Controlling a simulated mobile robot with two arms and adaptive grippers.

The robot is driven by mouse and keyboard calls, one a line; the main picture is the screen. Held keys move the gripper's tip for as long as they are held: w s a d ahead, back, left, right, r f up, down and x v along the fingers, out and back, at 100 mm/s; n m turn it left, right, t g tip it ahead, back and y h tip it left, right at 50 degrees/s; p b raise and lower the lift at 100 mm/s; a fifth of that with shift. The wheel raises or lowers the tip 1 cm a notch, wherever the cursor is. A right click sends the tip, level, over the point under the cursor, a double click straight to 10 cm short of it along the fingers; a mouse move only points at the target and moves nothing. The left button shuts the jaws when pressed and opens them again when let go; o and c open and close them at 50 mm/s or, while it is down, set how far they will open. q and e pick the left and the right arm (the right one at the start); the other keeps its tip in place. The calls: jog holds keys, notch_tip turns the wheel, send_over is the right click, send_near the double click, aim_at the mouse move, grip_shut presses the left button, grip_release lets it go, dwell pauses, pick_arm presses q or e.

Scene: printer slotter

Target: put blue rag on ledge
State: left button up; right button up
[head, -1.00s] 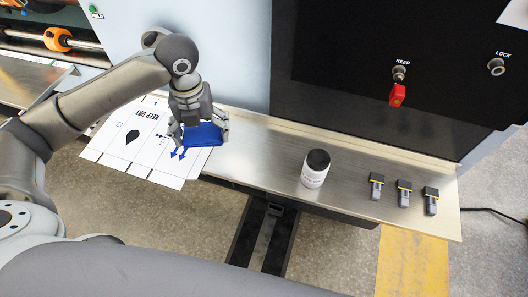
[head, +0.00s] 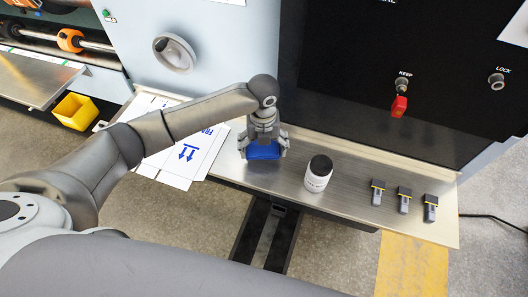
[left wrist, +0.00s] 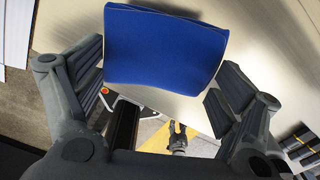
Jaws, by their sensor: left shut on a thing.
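The blue rag (head: 263,151) is folded and held by my left gripper (head: 264,146) over the metal ledge (head: 345,195). In the left wrist view the rag (left wrist: 165,50) spans the space between the two fingers of the left gripper (left wrist: 160,85), which are spread to its width. The ledge's bare metal shows below and around the rag; I cannot tell whether the rag touches it. My right gripper is not seen in the head view.
A white bottle with a black lid (head: 318,174) stands on the ledge just right of the rag. Several small grey and black clips (head: 404,199) lie farther right. Printed cardboard sheets (head: 190,155) lie at the left. A red key tag (head: 399,106) hangs on the panel.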

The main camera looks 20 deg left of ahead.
aim_at(264, 150)
pick_arm(q)
jog(key=shift+d+f, duration=0.1)
jog(key=shift+f, duration=1.6)
jog(key=shift+f, duration=0.1)
jog(key=o, duration=0.8)
notch_tip(264, 150, up, 12)
jog(key=shift+r+b, duration=0.15)
jog(key=shift+b, duration=0.35)
